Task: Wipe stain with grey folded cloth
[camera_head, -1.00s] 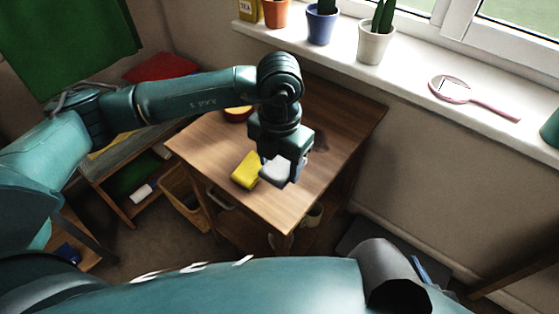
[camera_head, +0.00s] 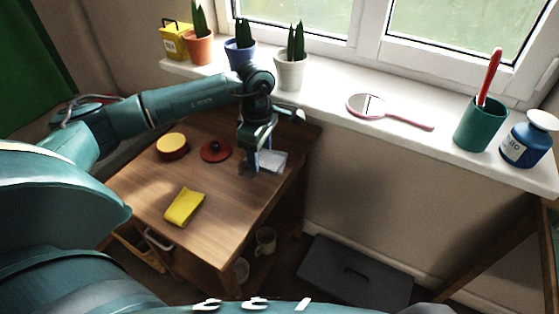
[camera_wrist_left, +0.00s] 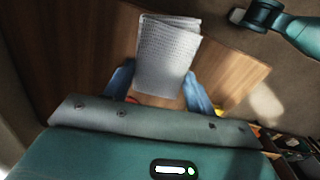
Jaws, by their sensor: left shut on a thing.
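The grey folded cloth (camera_head: 274,160) is at the right side of the wooden table (camera_head: 205,238), near the wall below the window sill. My left gripper (camera_head: 256,164) points down and is shut on the cloth. In the left wrist view the blue fingers stand on both sides of the pale, textured cloth (camera_wrist_left: 167,50), which reaches out beyond them over the wood. The cloth is at or just above the table top; I cannot tell if it presses on it. No stain shows clearly now; the cloth and gripper may hide it. My right gripper is not in view.
Potted plants (camera_head: 291,70), a pink mirror (camera_head: 367,106) and a teal cup (camera_head: 480,124) stand on the sill.

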